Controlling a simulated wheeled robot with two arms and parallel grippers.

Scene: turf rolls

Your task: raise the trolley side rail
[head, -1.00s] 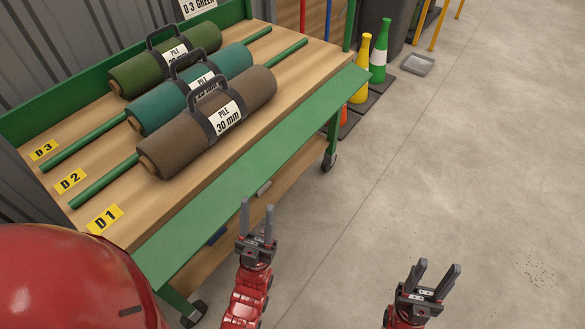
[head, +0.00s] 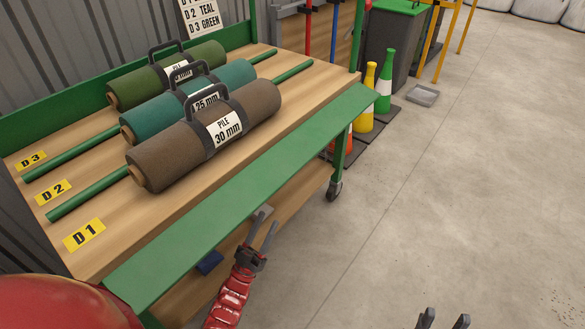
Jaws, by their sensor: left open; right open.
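The trolley side rail (head: 245,190) is a long green panel along the trolley's front edge, slanting outward and down from the wooden deck. A small grey tab (head: 263,212) shows at its lower edge, around the middle. My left gripper (head: 263,231) is open and empty, just below the rail, with its fingertips close to the tab. I cannot tell whether they touch it. My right gripper (head: 446,316) is open and empty over the floor at the bottom edge, with only its fingers showing.
Brown (head: 205,135), teal (head: 188,100) and green (head: 165,75) turf rolls lie on the deck (head: 105,205) between green bars. A dark blue piece (head: 210,263) shows under the rail. Cones (head: 368,100) stand beyond the trolley.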

